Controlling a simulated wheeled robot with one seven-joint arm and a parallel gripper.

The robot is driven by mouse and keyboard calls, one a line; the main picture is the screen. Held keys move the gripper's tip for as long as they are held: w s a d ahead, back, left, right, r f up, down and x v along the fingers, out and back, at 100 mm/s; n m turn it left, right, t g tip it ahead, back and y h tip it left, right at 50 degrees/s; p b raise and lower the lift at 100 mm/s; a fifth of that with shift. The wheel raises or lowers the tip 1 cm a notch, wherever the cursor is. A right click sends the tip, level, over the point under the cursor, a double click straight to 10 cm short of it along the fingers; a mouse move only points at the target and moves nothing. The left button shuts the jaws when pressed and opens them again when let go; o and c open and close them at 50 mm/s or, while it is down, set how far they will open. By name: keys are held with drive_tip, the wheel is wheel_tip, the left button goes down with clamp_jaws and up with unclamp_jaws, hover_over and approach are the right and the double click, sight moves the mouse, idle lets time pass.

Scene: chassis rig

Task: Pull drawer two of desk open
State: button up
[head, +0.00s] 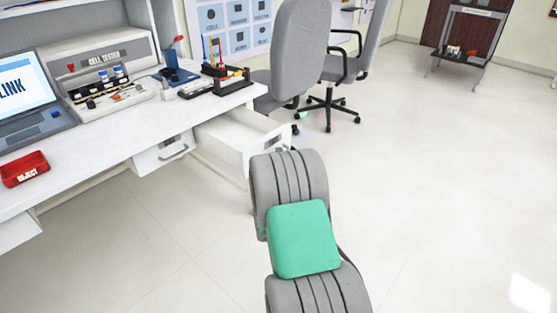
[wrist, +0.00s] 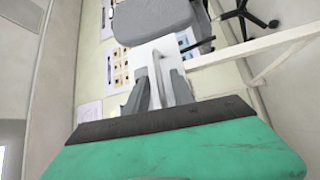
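In the wrist view, my gripper (wrist: 157,88) faces the white drawer front (wrist: 143,53). Its two grey fingers are on either side of a pale bar, which looks like the handle (wrist: 156,76), and seem shut on it.
Grey office chairs (head: 299,50) stand just beyond the open drawer. A laptop (head: 35,95), a red reject bin (head: 25,169) and a cell tester (head: 100,55) are on the desk. The floor (head: 440,180) to the right is clear.

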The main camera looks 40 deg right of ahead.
drive_tip(key=b+v, duration=0.3)
drive_tip(key=v, duration=0.4)
drive_tip(key=shift+s+a, duration=0.2)
drive_tip(key=shift+s, duration=0.15)
drive_tip(key=shift+f, duration=0.1)
